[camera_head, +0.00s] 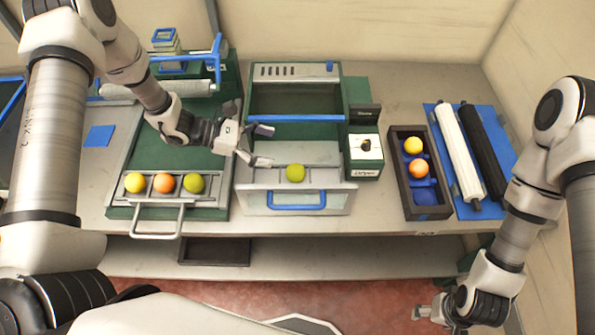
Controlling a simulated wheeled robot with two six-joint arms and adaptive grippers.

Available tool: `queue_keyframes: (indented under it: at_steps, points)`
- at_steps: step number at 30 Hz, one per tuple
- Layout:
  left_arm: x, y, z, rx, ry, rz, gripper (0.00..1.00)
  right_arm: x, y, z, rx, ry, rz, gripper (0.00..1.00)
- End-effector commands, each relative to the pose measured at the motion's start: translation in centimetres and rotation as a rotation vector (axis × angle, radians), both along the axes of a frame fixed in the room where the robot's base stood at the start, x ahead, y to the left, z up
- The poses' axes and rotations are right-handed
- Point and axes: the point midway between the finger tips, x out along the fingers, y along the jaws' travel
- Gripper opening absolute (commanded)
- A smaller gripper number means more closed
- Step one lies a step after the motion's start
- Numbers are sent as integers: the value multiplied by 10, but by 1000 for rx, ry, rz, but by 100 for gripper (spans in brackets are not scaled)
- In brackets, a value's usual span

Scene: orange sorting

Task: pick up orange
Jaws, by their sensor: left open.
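A yellow-orange fruit (135,182), an orange one (164,183) and a green one (194,183) sit in a row at the front of the green tray (120,213) on the left. Two more, one yellow (412,146) and one orange (417,168), lie in the dark box (402,197) on the right. My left gripper (268,146) is open and empty, above and left of the middle green fruit, apart from it. My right gripper (420,312) is low at the bottom right, away from the fruits; its jaws are too small to read.
A green machine with a blue bar (298,118) stands behind the middle drawer. A small white device (366,154) stands between it and the dark box. White and black rollers lie on a blue mat (496,205) at the right. A lower shelf (330,262) runs under the table.

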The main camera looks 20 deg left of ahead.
Motion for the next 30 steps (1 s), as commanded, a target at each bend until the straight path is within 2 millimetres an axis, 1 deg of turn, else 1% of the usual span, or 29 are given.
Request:
queue_keyframes:
  at_steps: [1,2,3,8,11,14,19,24,27,30]
  points:
    - [0,0,-17,0,0,0,86,0,0,-16,0,0,0,66]
    - [0,0,-21,0,0,0,86,0,0,-21,0,0,0,66]
    - [0,0,-30,0,0,0,86,0,0,-30,0,0,0,66]
    - [0,0,-60,0,0,0,86,0,0,-60,0,0,0,66]
    - [0,0,-71,0,0,0,86,0,0,-71,0,0,0,66]
    - [1,-6,-72,1,1,-2,86,0,0,-68,0,0,0,66]
    - [6,-26,-78,1,2,-5,86,0,0,-57,0,-1,0,66]
    - [11,-52,-89,2,3,-6,86,0,0,-36,0,-1,0,66]
    - [16,-65,-97,1,1,-3,86,0,0,-34,0,-1,0,66]
    - [18,-69,-101,0,-1,-1,86,0,0,-35,0,-1,0,66]
